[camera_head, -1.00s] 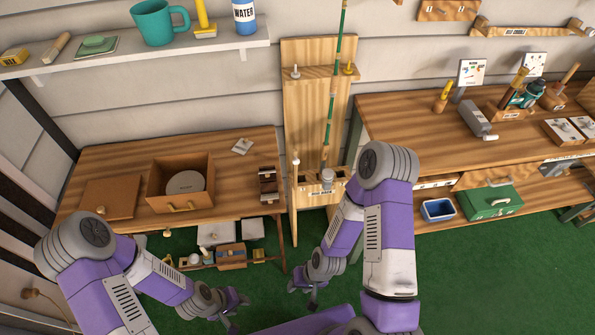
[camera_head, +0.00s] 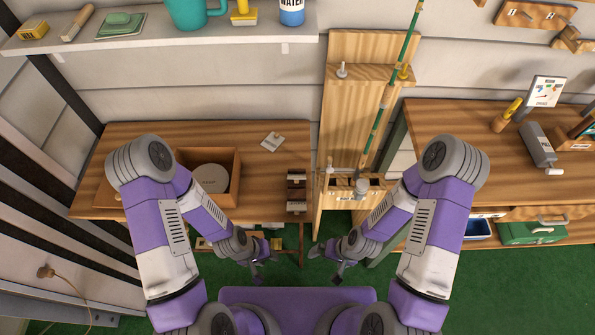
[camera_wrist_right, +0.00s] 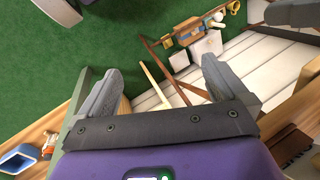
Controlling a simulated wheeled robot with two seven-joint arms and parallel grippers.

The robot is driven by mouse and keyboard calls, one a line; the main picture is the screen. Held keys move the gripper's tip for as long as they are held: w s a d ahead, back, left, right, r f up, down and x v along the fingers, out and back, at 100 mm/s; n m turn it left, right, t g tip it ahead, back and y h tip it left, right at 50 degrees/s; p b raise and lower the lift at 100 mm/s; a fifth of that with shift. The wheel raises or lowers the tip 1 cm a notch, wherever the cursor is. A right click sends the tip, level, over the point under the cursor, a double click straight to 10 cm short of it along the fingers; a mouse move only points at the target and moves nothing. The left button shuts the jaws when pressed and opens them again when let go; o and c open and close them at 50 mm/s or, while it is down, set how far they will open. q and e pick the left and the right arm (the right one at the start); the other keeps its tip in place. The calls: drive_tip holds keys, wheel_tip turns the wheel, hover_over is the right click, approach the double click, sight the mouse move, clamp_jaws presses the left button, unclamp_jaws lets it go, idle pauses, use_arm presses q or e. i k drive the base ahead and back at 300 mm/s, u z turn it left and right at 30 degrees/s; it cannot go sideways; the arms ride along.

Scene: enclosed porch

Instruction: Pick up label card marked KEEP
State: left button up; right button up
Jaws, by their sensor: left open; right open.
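My left gripper (camera_head: 257,268) hangs empty and open below the table's front edge, well apart from the card. My right gripper (camera_head: 328,264) is also low, in front of the upright wooden rack. In the right wrist view its two fingers stand wide apart (camera_wrist_right: 163,90) with nothing between them.
An open wooden box (camera_head: 235,190) with a round grey disc (camera_head: 210,178) stands on the left table, partly behind my left arm. A wooden rack (camera_head: 350,110) holding a green pole stands between the tables. A long workbench (camera_head: 440,130) is at right. A shelf (camera_head: 160,45) hangs above.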

sight(295, 176)
drive_tip(key=k, duration=1.35)
drive_tip(key=u, duration=0.7)
drive_tip(key=i, duration=1.4)
drive_tip(key=z, duration=0.25)
